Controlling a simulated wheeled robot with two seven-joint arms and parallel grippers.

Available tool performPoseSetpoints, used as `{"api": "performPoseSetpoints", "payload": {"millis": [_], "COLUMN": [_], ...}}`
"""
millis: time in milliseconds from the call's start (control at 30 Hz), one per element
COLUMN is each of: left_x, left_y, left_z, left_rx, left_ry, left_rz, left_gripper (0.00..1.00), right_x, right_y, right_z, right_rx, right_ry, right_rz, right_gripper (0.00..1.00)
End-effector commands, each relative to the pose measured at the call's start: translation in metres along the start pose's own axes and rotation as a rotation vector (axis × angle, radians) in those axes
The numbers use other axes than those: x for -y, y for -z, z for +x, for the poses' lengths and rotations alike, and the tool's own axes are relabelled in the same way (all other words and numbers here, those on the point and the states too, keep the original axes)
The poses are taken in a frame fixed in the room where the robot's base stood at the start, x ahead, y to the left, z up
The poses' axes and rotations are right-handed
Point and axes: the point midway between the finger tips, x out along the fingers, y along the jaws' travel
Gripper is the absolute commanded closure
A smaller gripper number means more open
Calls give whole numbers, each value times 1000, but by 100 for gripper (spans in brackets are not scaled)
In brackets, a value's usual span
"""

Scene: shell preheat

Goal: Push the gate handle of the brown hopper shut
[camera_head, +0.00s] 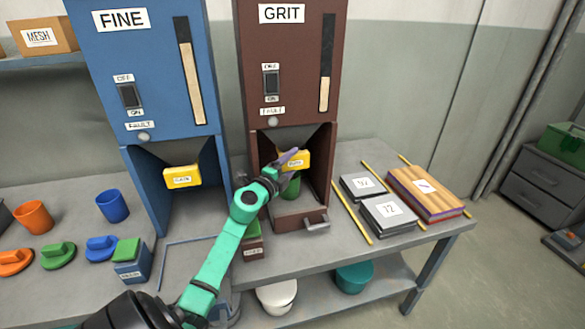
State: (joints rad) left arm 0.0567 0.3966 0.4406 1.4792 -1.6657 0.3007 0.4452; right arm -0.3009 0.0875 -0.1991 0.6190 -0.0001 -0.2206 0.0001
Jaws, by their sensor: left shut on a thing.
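The brown hopper (249,56), labelled GRIT, stands on the table at the middle. Its yellow gate handle (302,158) sits under the funnel, partly covered by my gripper. My teal left arm reaches up from the bottom left, and my left gripper (290,157) is at the handle, shut on it. The handle's label and the contact with the fingers are partly hidden. A green object (292,187) shows below the handle in the hopper's bay, above a brown drawer-like tray (290,222). My right gripper is not in view.
The blue FINE hopper (108,60) with its own yellow handle (182,177) stands on the left. Orange (33,216) and blue (112,205) cups are further left. Dark plates (389,212) and a wooden stack (425,188) lie on the right, between yellow strips.

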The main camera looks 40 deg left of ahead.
Motion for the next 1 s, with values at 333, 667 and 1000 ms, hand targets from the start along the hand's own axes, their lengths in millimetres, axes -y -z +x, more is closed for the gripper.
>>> {"api": "performPoseSetpoints", "payload": {"millis": [333, 667, 1000], "left_x": [-2, -2, -3], "left_y": [-4, -3, -3], "left_z": [1, 0, -51], "left_rx": [10, 8, 8], "left_ry": [-2, -3, -7], "left_rz": [-1, -1, -2], "left_gripper": [12, 1, 1], "right_x": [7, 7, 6], "right_y": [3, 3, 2], "right_z": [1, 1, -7], "right_rx": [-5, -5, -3], "right_ry": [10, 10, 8], "right_rz": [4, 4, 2], "right_gripper": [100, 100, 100]}}
